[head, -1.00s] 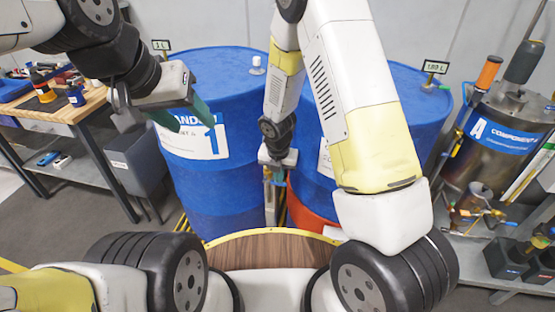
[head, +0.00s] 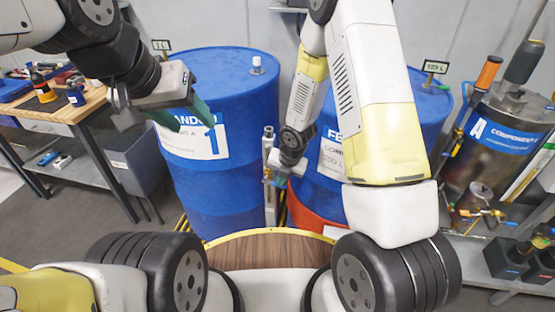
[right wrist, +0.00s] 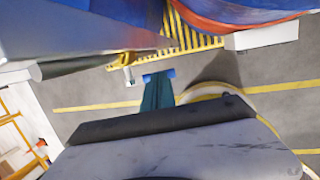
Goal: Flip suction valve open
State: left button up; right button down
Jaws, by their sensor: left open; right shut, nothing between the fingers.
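A slim grey upright pipe (head: 269,160) stands between two blue drums in the head view. A brass-coloured fitting (right wrist: 124,60) shows in the right wrist view, with a small blue piece (right wrist: 147,78) close to its right that may be the suction valve's handle. My right gripper (head: 276,181) is low between the drums, just right of the pipe. Its teal fingers (right wrist: 158,93) are shut and empty, overlapping the blue piece; I cannot tell whether they touch it. My left gripper (head: 182,117) is open and empty in front of the left drum's label.
The left blue drum (head: 215,85) and right blue drum (head: 418,105) stand close together, leaving a narrow gap. A steel tank (head: 500,125) stands right, a wooden workbench (head: 85,105) left.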

notch_tip(320, 180, down, 6)
jog(key=m+t+y, duration=0.1)
jog(key=t+y, duration=0.3)
jog(key=y, duration=0.7)
jog(key=shift+a+f+m+y, duration=0.25)
jog(key=shift+a+m+y, duration=0.05)
jog(key=shift+a+y, duration=0.1)
jog(key=shift+w, duration=0.1)
